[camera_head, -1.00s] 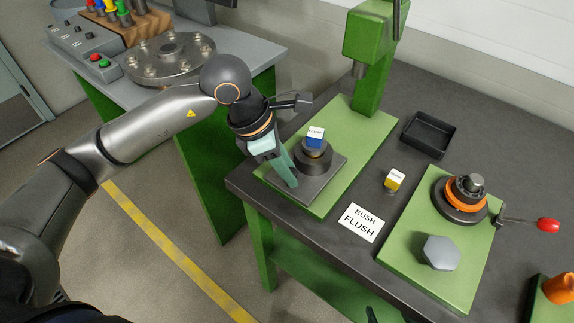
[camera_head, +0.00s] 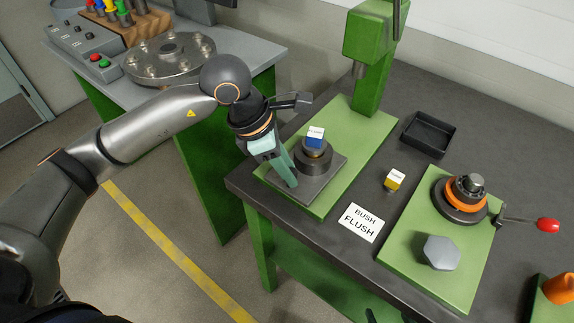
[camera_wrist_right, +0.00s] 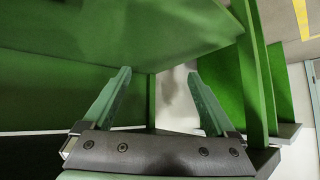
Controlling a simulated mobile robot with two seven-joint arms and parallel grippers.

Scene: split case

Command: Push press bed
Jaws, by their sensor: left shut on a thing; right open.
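The press bed (camera_head: 325,180) is a dark grey plate on the green press base (camera_head: 352,157). On it stands a dark round holder (camera_head: 313,162) with a blue and white labelled bush (camera_head: 315,138) upright in its top. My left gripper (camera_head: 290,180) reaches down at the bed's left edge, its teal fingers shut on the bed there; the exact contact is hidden. The green press head with its ram (camera_head: 358,70) is behind and above, to the right of the bush. My right gripper (camera_wrist_right: 160,85) is open and empty in the right wrist view, below green bench panels.
A "BUSH FLUSH" card (camera_head: 361,222), a yellow and white labelled bush (camera_head: 394,180) and a black tray (camera_head: 428,134) lie on the dark bench. A green fixture plate (camera_head: 415,270) with an orange ring and red-knobbed lever (camera_head: 547,225) is at right.

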